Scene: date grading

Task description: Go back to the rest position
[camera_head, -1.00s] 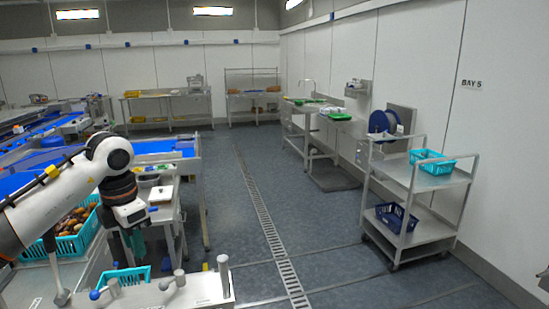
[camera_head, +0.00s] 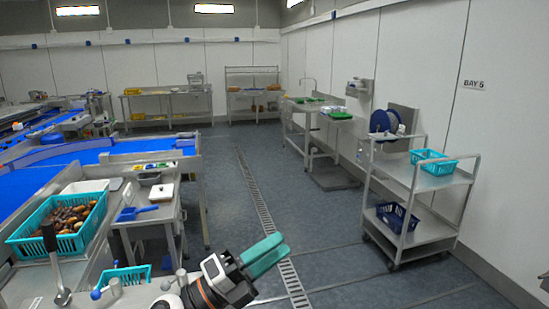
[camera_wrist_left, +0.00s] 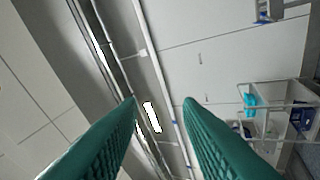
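My left gripper (camera_head: 264,255) shows low in the middle of the head view, with its green fingers pointing up and to the right over the floor. In the left wrist view its two green fingers (camera_wrist_left: 160,108) stand apart with nothing between them, and the wall and ceiling lie beyond. My right gripper is not in view.
A teal crate of dates (camera_head: 62,222) stands at the left by the blue conveyor (camera_head: 30,182). A small side table (camera_head: 150,215) holds a blue scoop (camera_head: 137,212). A steel trolley (camera_head: 432,182) with baskets stands at the right. The floor between is clear.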

